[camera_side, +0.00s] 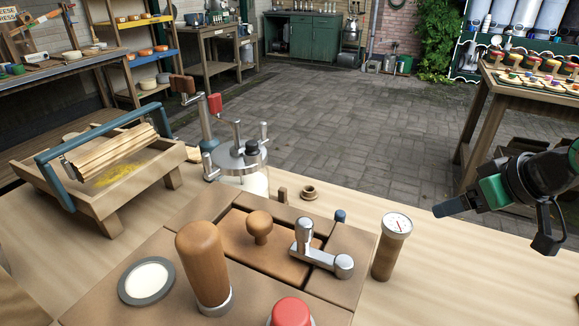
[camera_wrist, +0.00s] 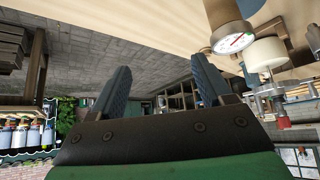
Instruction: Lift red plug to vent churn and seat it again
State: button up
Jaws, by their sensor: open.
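The red plug (camera_side: 291,311) is a rounded red cap at the bottom edge of the side view, partly cut off. It sits in the top of the wooden churn (camera_side: 190,219), beside a tall wooden handle (camera_side: 203,265); whether it is fully seated cannot be told. The churn lid (camera_side: 235,242) has a round wooden knob, and a metal crank (camera_side: 320,255) lies beside it. My gripper (camera_side: 500,225) is open and empty at the right, well apart from the plug. In the wrist view its two fingers (camera_wrist: 162,88) are spread with nothing between them.
A dial thermometer (camera_side: 391,245) stands right of the churn and also shows in the wrist view (camera_wrist: 231,40). A metal-lidded vessel (camera_side: 240,165) stands behind the churn. A wooden tray with a blue frame (camera_side: 95,185) is at left. The bench at right is clear.

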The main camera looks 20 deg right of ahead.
notch_tip(320, 180, up, 20)
jog(key=n+g+y, duration=0.4)
jog(key=n+g, duration=0.2)
jog(key=n, duration=0.8)
send_over(292, 312)
jog(key=s+d, duration=0.2)
jog(key=f, duration=0.2)
jog(key=w+f, duration=0.1)
jog(key=f, duration=0.2)
jog(key=shift+f, duration=0.1)
jog(key=shift+x, duration=2.6)
jog(key=shift+w, duration=0.15)
